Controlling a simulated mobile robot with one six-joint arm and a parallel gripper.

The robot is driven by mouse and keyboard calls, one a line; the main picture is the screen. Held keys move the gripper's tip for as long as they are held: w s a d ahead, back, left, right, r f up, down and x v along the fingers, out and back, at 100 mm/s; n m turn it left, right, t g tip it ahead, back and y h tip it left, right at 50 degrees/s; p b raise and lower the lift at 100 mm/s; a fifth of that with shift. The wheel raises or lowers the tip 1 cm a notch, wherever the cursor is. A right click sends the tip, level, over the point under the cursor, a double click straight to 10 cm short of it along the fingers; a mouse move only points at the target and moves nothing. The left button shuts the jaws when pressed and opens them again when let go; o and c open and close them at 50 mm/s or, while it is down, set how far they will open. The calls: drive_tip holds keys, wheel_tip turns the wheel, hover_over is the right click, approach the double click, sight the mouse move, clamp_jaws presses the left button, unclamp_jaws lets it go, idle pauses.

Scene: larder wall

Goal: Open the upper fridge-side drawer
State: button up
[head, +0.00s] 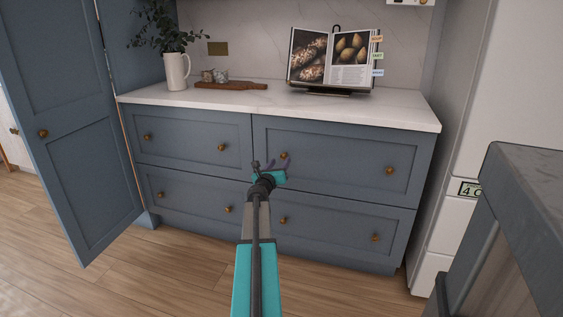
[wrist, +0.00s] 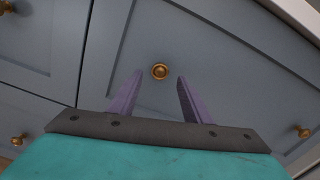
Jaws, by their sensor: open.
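The upper fridge-side drawer (head: 335,160) is the blue-grey upper right front under the counter, and it is closed. It has two round brass knobs, a left one (head: 284,155) and a right one (head: 389,171). My gripper (head: 278,161) is in front of the left knob. In the wrist view the purple fingers (wrist: 159,77) are open and empty, and that knob (wrist: 160,71) appears between their tips. The gap from the fingertips to the knob is hard to judge.
The lower right drawer (head: 325,230) and left drawers (head: 190,148) are closed. A tall cabinet door (head: 75,140) stands open at left. The white fridge (head: 485,130) is at right, with a dark-topped unit (head: 530,190) nearer. The counter (head: 200,97) holds a jug and cookbook.

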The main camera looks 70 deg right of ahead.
sight(283, 157)
drive_tip(key=shift+w+d, duration=0.1)
drive_tip(key=shift+d, duration=1.65)
clamp_jaws()
